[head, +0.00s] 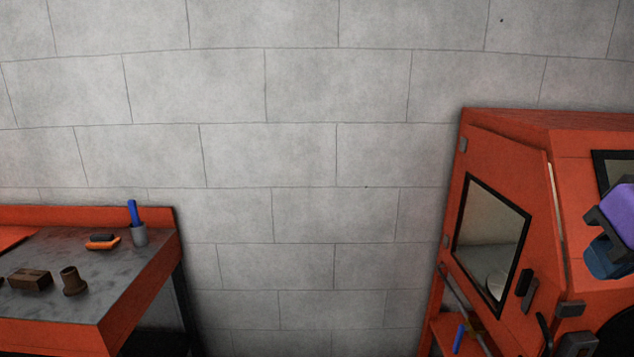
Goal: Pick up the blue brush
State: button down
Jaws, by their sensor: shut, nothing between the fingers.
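A second small blue object (459,337) is upright at the red frame below the orange cabinet, at the lower right. It is too small to tell whether it has bristles. I see no fingertips of my gripper in this view.
The workbench (126,266) also holds an orange and black block (102,242), a brown box (30,279) and a brown flanged cylinder (72,281). The orange cabinet (485,170) with a windowed door stands at right. A gap against the block wall separates them.

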aim_at(132, 203)
jog(key=u, duration=1.35)
jog(key=z, duration=0.45)
jog(key=j+z, duration=0.1)
jog(key=z, duration=1.3)
jog(key=k+j+z, duration=0.1)
jog(key=z, duration=0.8)
jog(key=u, duration=2.7)
